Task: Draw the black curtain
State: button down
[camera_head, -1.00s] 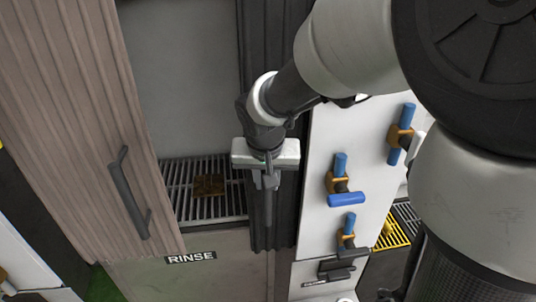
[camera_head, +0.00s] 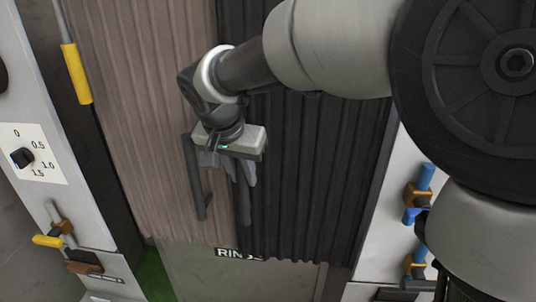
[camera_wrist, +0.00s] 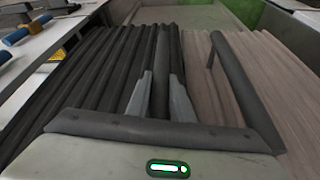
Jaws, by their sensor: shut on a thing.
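The black curtain (camera_head: 310,170) hangs in vertical pleats across the bay, and its left edge meets the brown curtain (camera_head: 135,120). In the wrist view the black curtain (camera_wrist: 95,85) is on the left and the brown curtain (camera_wrist: 270,85) on the right. My gripper (camera_head: 238,180) is at the black curtain's left edge, shut on its dark vertical handle (camera_wrist: 161,70), with a finger on each side of it. The brown curtain's own dark handle (camera_head: 197,180) stands just left of my gripper.
The RINSE label (camera_head: 238,254) is on the panel below, partly covered by the black curtain. Blue-handled valves (camera_head: 420,190) are at the right. A dial (camera_head: 22,157) and a yellow-handled valve (camera_head: 50,238) are at the left.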

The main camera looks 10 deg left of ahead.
jog(key=c, duration=1.6)
grip_release()
jog(key=shift+o, duration=0.2)
jog(key=p+v, duration=0.2)
jog(key=v, duration=1.5)
jog(key=shift+r, duration=0.25)
jog(key=shift+p, duration=0.3)
